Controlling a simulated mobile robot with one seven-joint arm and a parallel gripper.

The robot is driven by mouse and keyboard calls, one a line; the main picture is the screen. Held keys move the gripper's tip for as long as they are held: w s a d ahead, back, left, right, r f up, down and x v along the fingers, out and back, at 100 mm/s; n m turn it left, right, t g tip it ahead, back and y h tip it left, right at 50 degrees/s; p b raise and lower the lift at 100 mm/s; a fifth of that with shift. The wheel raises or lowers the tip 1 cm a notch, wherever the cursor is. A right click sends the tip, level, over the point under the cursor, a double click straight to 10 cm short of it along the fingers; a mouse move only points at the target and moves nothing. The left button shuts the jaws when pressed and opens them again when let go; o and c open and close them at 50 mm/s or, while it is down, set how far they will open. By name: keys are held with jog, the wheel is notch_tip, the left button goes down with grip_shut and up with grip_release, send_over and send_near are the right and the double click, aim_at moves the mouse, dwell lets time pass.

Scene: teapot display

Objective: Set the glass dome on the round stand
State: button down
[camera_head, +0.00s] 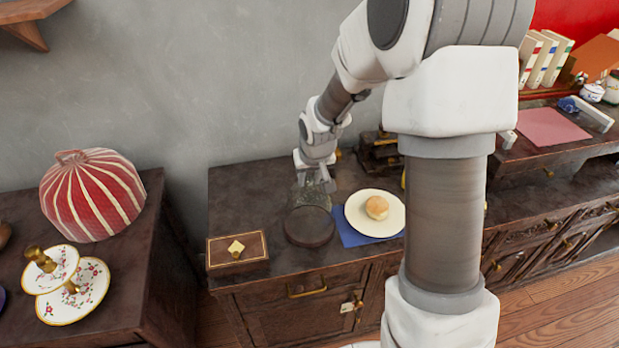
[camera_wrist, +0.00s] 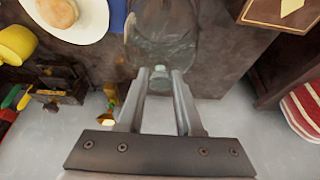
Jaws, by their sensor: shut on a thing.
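The glass dome (camera_head: 312,196) is clear and hard to see against the dark cabinet top. My gripper (camera_head: 317,179) is shut on its knob from above; the knob shows between the two fingers in the wrist view (camera_wrist: 159,74). The dome's glass body (camera_wrist: 163,35) extends toward the top of the wrist view. The round stand (camera_head: 309,229) is a dark brown disc on the cabinet, just in front of the dome in the head view. The dome's lower edge overlaps the stand's back edge in the picture; I cannot tell whether they touch.
Right of the stand, a cream plate (camera_head: 362,222) with a bun (camera_head: 377,207) sits on a blue napkin (camera_head: 349,238). A wooden box (camera_head: 237,251) lies left of it. Dark brass-trimmed objects (camera_head: 378,152) stand behind the plate. A striped red dome (camera_head: 93,196) is on the left cabinet.

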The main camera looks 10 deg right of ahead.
jog(key=shift+f+b, duration=0.5)
jog(key=shift+f, duration=0.1)
jog(key=c, duration=0.8)
grip_release()
jog(key=shift+c, duration=0.2)
jog(key=p+v, duration=0.7)
jog(key=v, duration=0.4)
jog(key=s+r, duration=0.9)
jog(key=s, duration=0.2)
jog(key=s+r+t+p, duration=0.1)
jog(key=s+r, duration=0.8)
jog(key=s, duration=0.2)
jog(key=shift+s, duration=0.3)
